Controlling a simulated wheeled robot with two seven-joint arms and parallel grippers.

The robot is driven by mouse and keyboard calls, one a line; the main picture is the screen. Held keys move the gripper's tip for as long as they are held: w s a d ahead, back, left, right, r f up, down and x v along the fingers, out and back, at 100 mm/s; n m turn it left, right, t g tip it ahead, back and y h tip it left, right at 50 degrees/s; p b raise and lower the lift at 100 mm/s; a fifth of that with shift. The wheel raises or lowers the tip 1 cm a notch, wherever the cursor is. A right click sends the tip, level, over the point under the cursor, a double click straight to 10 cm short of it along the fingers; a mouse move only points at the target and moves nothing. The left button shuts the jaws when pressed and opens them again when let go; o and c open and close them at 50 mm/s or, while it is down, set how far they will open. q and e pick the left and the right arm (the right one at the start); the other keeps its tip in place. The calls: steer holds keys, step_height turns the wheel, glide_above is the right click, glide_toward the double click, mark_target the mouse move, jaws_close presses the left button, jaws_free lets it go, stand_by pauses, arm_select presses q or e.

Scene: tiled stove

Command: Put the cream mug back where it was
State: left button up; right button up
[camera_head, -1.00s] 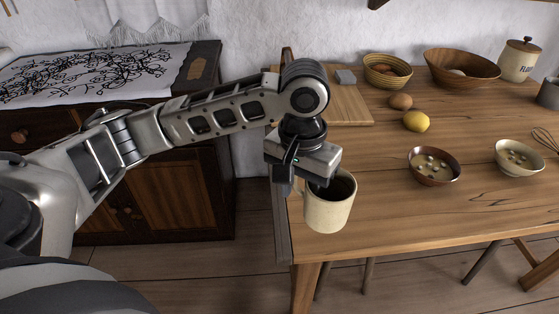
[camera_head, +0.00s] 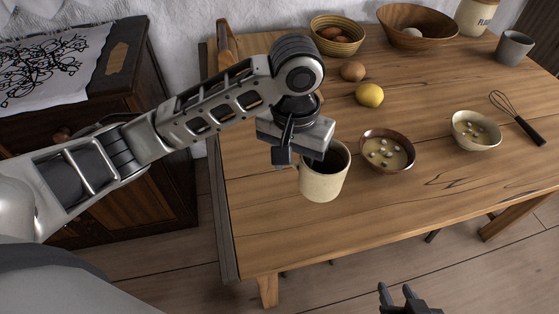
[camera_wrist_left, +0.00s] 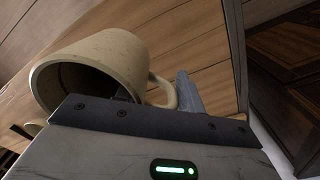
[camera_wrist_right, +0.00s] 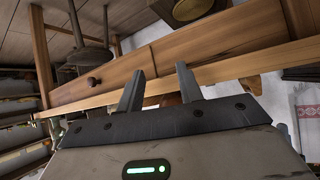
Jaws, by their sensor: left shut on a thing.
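The cream mug (camera_head: 323,180) is upright over the left front part of the wooden table (camera_head: 270,230), left of the brown bowl. I cannot tell whether its base touches the tabletop. My left gripper (camera_head: 299,160) is shut on the mug at its handle side. In the left wrist view the mug (camera_wrist_left: 110,65) lies at the left, with its handle by the one clear finger; the other finger is mostly hidden. My right gripper (camera_head: 398,292) is low in front of the table. Its fingers stand apart and empty in the right wrist view (camera_wrist_right: 158,88).
The brown bowl (camera_head: 374,163) and a cream bowl (camera_head: 462,140) stand to the right, with a whisk (camera_head: 517,116) beyond. A lemon (camera_head: 369,95), a brown egg-shaped thing (camera_head: 353,71) and an egg basket (camera_head: 331,46) are behind. The front tabletop is clear.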

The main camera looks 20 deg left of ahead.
arm_select(q)
steer(key=w+a+f, duration=0.2)
steer(key=w+a, duration=0.1)
steer(key=w+a+f, duration=0.1)
steer(key=w+a, duration=0.1)
glide_above(270, 168)
steer(key=f, duration=0.5)
steer(key=shift+s+d+b, duration=0.3)
steer(key=shift+b, duration=0.05)
steer(key=shift+w+a+f, duration=0.2)
steer(key=shift+a+f, duration=0.05)
steer(key=shift+f, duration=0.2)
steer(key=shift+w+a+f, duration=0.1)
steer(key=shift+f, duration=1.5)
steer(key=shift+f, duration=0.1)
steer(key=o, duration=1.3)
steer(key=shift+f, duration=0.1)
step_height(270, 168, up, 12)
steer(key=shift+r, duration=0.2)
steer(key=shift+a, duration=0.1)
